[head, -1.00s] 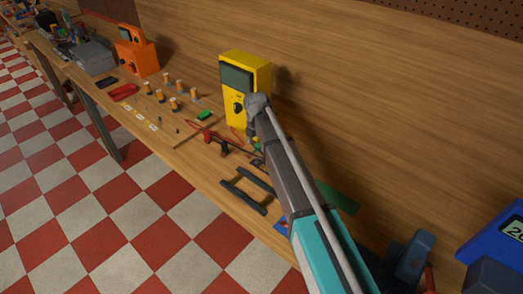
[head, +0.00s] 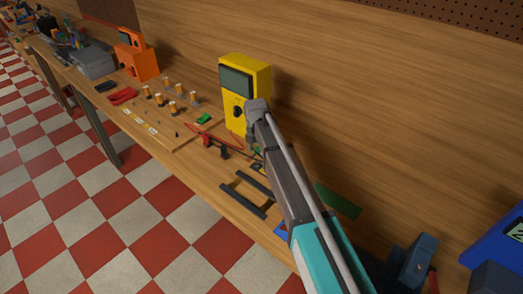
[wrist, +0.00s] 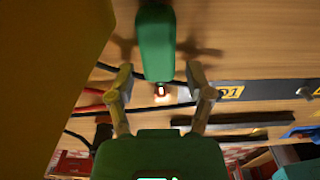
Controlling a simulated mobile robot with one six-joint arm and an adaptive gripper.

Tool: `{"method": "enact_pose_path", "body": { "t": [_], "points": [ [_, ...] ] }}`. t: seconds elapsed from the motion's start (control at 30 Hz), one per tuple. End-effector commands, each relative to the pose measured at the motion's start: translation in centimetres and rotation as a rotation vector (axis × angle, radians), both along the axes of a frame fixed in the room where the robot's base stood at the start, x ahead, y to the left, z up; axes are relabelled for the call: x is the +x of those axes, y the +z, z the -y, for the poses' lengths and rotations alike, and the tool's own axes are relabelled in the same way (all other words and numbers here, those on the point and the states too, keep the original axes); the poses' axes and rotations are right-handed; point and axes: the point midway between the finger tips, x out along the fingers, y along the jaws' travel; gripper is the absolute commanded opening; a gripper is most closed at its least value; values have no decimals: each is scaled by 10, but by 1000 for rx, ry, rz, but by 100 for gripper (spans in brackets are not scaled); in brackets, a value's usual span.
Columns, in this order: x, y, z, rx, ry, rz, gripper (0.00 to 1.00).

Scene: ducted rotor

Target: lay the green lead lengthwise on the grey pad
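A green, round-ended body (wrist: 156,42), which looks like the green lead, shows large at the top middle of the wrist view with a small bright metal tip. My gripper (wrist: 160,80) is open, one finger on each side of its lower end, with gaps showing on both sides. In the head view my gripper (head: 254,135) is in front of the yellow meter, and the lead is mostly hidden behind it. A dark grey strip (wrist: 275,88) with a yellow label lies right of the fingers; I cannot tell whether it is the grey pad.
The yellow meter (head: 243,85) stands close beside my gripper. Red and black leads (head: 212,141) lie left of it. A black frame (head: 246,195) lies near the bench's front edge. A board with several pegs (head: 160,110) and an orange box (head: 136,58) stand farther left.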

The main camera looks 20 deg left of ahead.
Motion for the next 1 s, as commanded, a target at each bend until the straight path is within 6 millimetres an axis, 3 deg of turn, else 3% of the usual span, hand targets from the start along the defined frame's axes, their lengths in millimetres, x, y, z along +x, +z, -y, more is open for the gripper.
{"method": "enact_pose_path", "body": {
  "t": [0.03,0.3,0.73,1.0],
  "points": [
    [0,0,0,0,0,0,47],
    [0,0,0,0,0,0,0],
    [0,2,0,0,0,0,0],
    [0,15,0,0,0,0,0]
  ]
}}
